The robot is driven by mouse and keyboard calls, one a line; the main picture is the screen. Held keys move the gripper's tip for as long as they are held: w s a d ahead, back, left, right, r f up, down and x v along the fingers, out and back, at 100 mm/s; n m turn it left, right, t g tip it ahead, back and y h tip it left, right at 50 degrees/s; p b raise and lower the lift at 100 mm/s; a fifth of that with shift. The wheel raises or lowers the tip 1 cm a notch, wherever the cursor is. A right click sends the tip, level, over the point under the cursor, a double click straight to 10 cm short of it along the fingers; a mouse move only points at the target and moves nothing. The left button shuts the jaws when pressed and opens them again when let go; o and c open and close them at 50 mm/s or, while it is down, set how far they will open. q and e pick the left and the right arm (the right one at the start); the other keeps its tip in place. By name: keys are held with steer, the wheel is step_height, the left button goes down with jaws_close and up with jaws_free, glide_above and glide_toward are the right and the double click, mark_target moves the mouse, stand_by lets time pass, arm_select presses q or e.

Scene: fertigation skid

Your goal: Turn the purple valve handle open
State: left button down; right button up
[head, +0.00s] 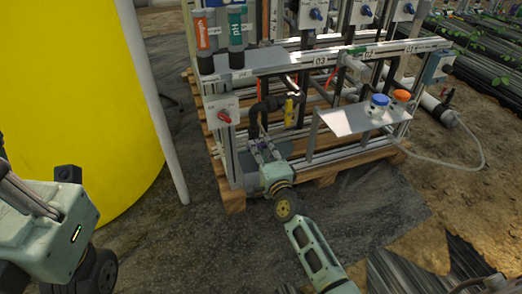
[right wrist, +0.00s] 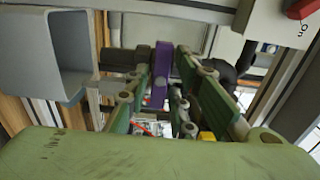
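The purple valve handle (right wrist: 161,72) stands upright in the right wrist view, between the fingertips of my right gripper (right wrist: 165,80). One finger is on each side of it, with what looks like a narrow gap, so the gripper looks partly open around the handle. Contact is hard to judge. In the head view my right gripper (head: 264,150) reaches into the lower left of the skid, by black piping, and the handle cannot be made out there. My left gripper (head: 28,195) is at the left edge, away from the skid, its fingers partly cut off.
A red switch (head: 224,116) on a grey box sits just above my right gripper. A yellow tank (head: 85,100) and a white pole (head: 155,100) stand at left. A metal shelf (head: 345,120) holds blue-capped (head: 378,104) and orange-capped (head: 400,98) bottles.

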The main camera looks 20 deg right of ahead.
jaws_close()
